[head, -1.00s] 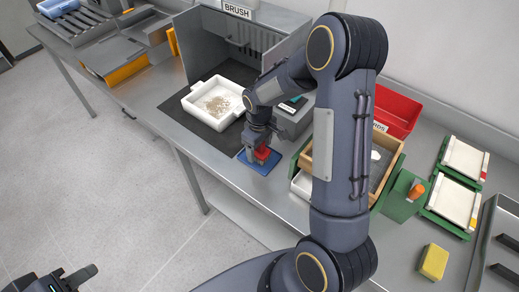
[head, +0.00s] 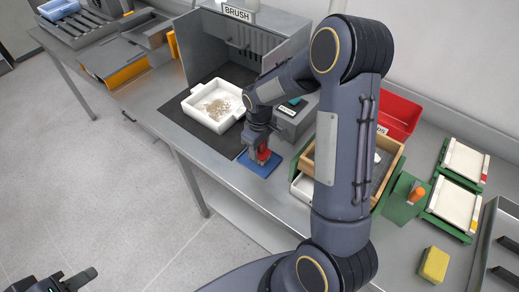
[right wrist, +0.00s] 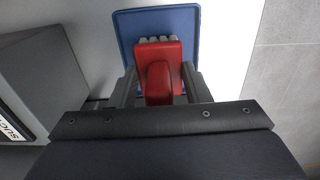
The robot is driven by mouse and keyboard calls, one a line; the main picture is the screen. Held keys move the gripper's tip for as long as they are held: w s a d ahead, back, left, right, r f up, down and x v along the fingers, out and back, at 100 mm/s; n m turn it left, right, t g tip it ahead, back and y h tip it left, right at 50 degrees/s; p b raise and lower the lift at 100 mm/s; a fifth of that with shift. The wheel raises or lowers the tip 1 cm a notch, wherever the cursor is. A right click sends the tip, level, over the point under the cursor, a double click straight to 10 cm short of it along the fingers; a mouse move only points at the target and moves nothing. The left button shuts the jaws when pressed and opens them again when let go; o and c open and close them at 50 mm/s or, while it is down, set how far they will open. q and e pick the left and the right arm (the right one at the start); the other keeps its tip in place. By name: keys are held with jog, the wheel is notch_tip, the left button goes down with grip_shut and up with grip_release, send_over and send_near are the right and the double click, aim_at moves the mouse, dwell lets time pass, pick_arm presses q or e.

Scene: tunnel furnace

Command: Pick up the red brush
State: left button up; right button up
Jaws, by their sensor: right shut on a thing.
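The red brush (right wrist: 160,62) is over the blue tray (right wrist: 128,22) in the right wrist view, with pale bristle tufts showing at its far edge. My right gripper (right wrist: 160,84) has a finger on each side of the red handle and is shut on it. In the head view, my right gripper (head: 258,150) points down at the blue tray (head: 258,168), and the red brush (head: 264,154) shows partly behind it. I cannot tell whether the bristles touch the tray. My left gripper (head: 72,282) is at the bottom left corner, far from the brush; its opening is unclear.
A white tray (head: 187,102) with tan grains sits on a dark mat before the booth marked BRUSH. A wooden-framed box (head: 397,160), a red bin (head: 405,112) and a yellow sponge (head: 434,264) are further right.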

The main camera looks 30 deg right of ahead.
jog(key=s+a+r+b, duration=0.1)
jog(key=a+r+b, duration=0.2)
jog(key=a+r, duration=0.9)
jog(key=shift+s+a, duration=0.15)
jog(key=shift+a, duration=0.85)
